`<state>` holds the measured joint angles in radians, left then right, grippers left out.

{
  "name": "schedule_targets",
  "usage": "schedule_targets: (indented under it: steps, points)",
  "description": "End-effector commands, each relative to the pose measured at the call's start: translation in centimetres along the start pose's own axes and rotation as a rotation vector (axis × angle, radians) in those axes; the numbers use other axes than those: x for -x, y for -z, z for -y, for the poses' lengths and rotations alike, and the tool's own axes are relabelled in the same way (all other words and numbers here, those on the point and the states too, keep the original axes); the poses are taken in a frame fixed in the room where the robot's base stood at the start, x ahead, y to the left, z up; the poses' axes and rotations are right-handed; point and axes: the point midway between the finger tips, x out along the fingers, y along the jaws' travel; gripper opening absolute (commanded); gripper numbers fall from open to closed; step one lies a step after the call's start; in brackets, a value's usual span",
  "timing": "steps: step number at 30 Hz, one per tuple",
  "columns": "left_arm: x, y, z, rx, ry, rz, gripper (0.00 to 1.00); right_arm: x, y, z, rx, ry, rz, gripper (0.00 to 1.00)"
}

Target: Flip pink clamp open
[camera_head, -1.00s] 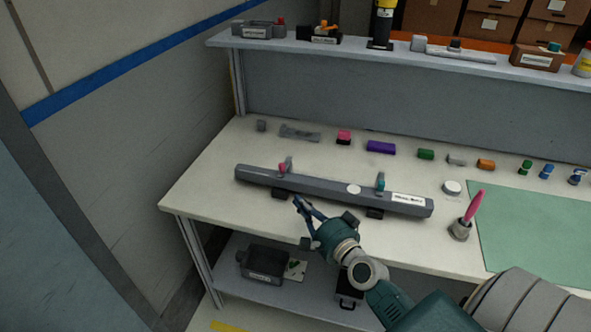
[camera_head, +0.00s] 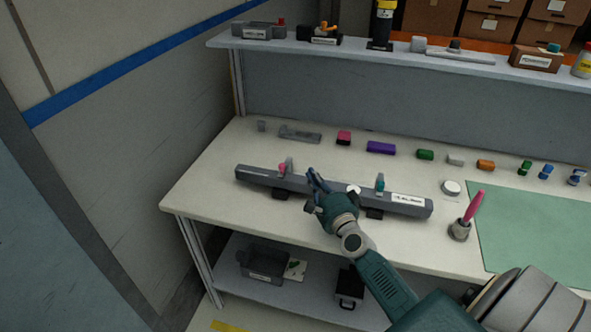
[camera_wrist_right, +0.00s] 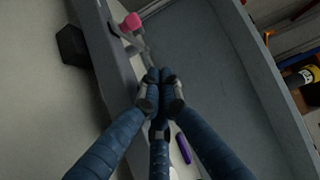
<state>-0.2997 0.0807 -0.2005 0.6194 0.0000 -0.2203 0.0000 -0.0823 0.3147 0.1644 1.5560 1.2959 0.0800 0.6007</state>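The pink clamp (camera_head: 282,168) is a pink knob with a grey upright lever on the left part of a long dark grey dashboard module (camera_head: 325,190). It also shows at the top of the right wrist view (camera_wrist_right: 131,21), with grey metal parts reaching toward my fingertips. My right gripper (camera_head: 313,176) is just right of the clamp, over the module. In the wrist view its blue fingers (camera_wrist_right: 160,80) come together at the tips, with nothing seen held. I cannot tell whether the tips touch the clamp's metal part. My left gripper is not in view.
A teal clamp (camera_head: 380,183) stands on the module's right part. Several small coloured blocks line the back of the white table. A cup with a pink-handled tool (camera_head: 460,229) and a green mat (camera_head: 540,235) are at right.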

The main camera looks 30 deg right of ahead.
Motion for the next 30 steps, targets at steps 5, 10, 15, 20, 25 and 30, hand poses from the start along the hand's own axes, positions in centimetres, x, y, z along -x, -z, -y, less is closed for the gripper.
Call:
schedule_targets:
  steps: [5,10,15,20,25,30]
  points:
    - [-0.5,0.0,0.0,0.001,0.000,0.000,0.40,-3.9,0.1,0.0,0.002,0.001,0.000,0.00]
    - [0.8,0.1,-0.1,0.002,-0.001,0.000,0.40,-4.5,-2.5,0.2,-0.002,-0.001,0.001,0.00]
    - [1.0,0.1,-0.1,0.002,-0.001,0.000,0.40,-4.7,-3.7,0.0,0.001,-0.002,0.001,0.00]
    - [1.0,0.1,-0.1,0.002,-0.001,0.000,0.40,-4.8,-3.9,-0.1,0.001,-0.001,0.000,0.00]
    - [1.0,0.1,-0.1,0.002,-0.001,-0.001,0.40,-4.8,-3.9,-0.1,0.001,-0.001,0.000,0.00]
    - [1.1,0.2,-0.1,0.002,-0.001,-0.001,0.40,-4.8,-4.0,0.0,-0.002,-0.001,-0.007,0.00]
